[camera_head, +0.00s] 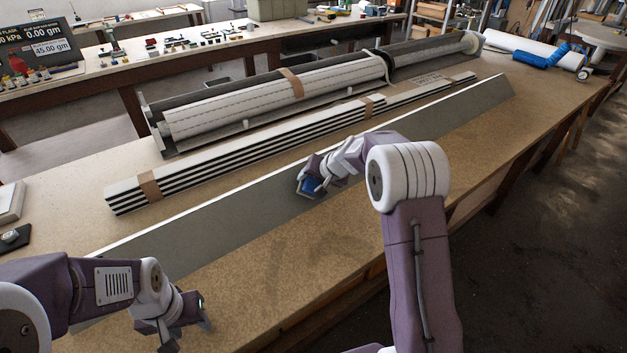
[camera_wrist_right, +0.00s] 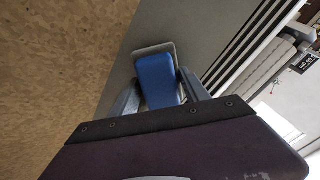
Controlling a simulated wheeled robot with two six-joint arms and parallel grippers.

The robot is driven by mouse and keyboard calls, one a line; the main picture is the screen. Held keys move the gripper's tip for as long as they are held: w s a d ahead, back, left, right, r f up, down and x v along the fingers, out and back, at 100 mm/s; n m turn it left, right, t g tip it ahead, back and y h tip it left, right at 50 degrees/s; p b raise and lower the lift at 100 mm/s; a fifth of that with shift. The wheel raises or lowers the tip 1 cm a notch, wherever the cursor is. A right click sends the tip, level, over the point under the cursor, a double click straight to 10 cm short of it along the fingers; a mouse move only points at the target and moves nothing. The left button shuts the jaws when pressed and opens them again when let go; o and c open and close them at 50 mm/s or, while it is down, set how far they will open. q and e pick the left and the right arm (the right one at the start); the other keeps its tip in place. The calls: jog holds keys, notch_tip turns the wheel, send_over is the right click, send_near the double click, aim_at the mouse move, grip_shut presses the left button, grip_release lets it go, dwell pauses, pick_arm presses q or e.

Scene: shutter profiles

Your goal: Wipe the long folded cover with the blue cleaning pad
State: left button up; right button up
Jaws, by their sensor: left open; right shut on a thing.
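The long folded cover (camera_head: 250,213) is a grey strip with a pale upper edge, lying diagonally along the bench. The blue cleaning pad (camera_head: 309,186) is at the middle of the cover, partly hidden by my right gripper (camera_head: 312,178). In the right wrist view, the right gripper (camera_wrist_right: 156,95) is shut on the pad (camera_wrist_right: 155,78), which has a grey rim and appears against the grey cover face (camera_wrist_right: 125,60). Whether it touches is hard to tell. My left gripper (camera_head: 184,326) is open and empty near the cover's near left end, over the bench's front part.
A strapped bundle of striped profiles (camera_head: 250,152) lies behind the cover, and a long roller shutter assembly (camera_head: 270,100) behind that. A blue roll (camera_head: 540,56) and white roll lie far right. The bench (camera_head: 300,262) in front of the cover is clear.

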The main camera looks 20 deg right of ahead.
pick_arm(q)
jog(key=shift+f, duration=0.2)
pick_arm(e)
jog(key=shift+x, duration=0.8)
pick_arm(q)
jog(key=shift+f+b, duration=0.15)
jog(key=shift+b, duration=0.15)
pick_arm(e)
jog(key=shift+w+d, duration=0.3)
jog(key=shift+d, duration=0.6)
jog(key=shift+w+d, duration=0.25)
jog(key=shift+d, duration=0.6)
